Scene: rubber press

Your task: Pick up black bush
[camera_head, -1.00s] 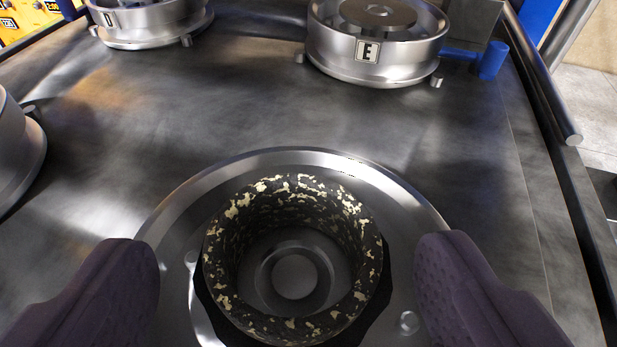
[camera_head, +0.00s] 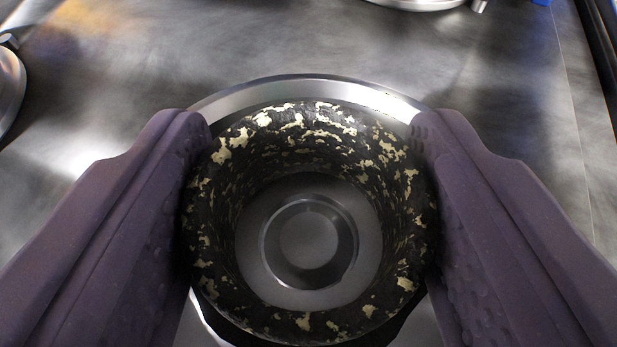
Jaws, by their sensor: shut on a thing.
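The black bush (camera_head: 408,225) is a thick black ring with cream flecks and an open centre. It stands upright in a round metal dish (camera_head: 306,86) in the middle of the view. A round metal centre piece (camera_head: 309,242) shows through its opening. My gripper (camera_head: 311,215) has one purple padded finger on each side of the bush. Both fingers touch its outer wall, and the gripper is shut on it. The fingers hide the sides of the dish. I cannot tell whether the bush is clear of the dish floor.
The dish sits on a dark metal table (camera_head: 230,45) with free room behind it. Part of a round metal fixture (camera_head: 10,85) shows at the left edge. Another fixture (camera_head: 418,3) is cut off at the top. A dark rail (camera_head: 600,60) runs along the right.

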